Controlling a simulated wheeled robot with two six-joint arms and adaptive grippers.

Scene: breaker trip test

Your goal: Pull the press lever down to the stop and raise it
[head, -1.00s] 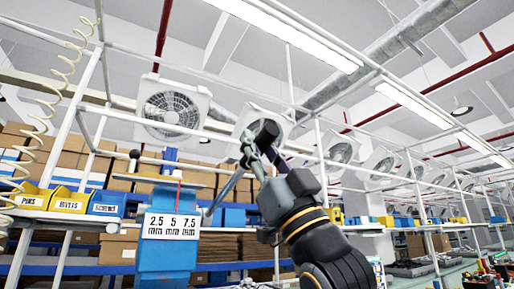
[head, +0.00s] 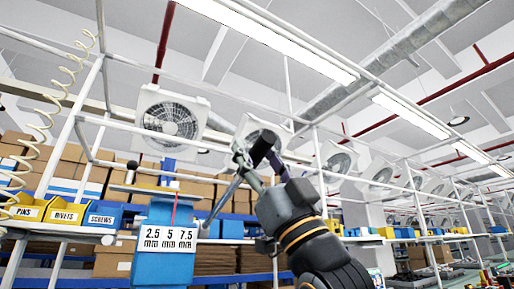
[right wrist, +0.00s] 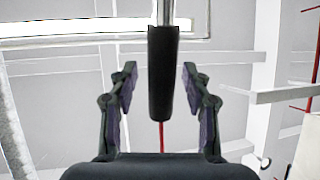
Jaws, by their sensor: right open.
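The blue press (head: 165,240) stands left of centre in the head view, with a white scale plate (head: 169,238) marked 2.5, 5 and 7.5 mm and a red pointer line above it. Its grey lever (head: 222,200) slants up to the right to a black handle (head: 263,149). My right gripper (head: 255,157) is at the handle end of the raised lever. In the right wrist view, the open fingers (right wrist: 161,100) stand on both sides of the black handle (right wrist: 162,75), with gaps on each side. My left gripper is not in view.
Yellow and blue bins (head: 65,212) labelled pins, rivets and screws stand on a shelf at the left. A coiled hose (head: 55,110) hangs there. White frame posts and rails cross the scene. Cartons (head: 110,180) and wall fans (head: 172,117) are behind.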

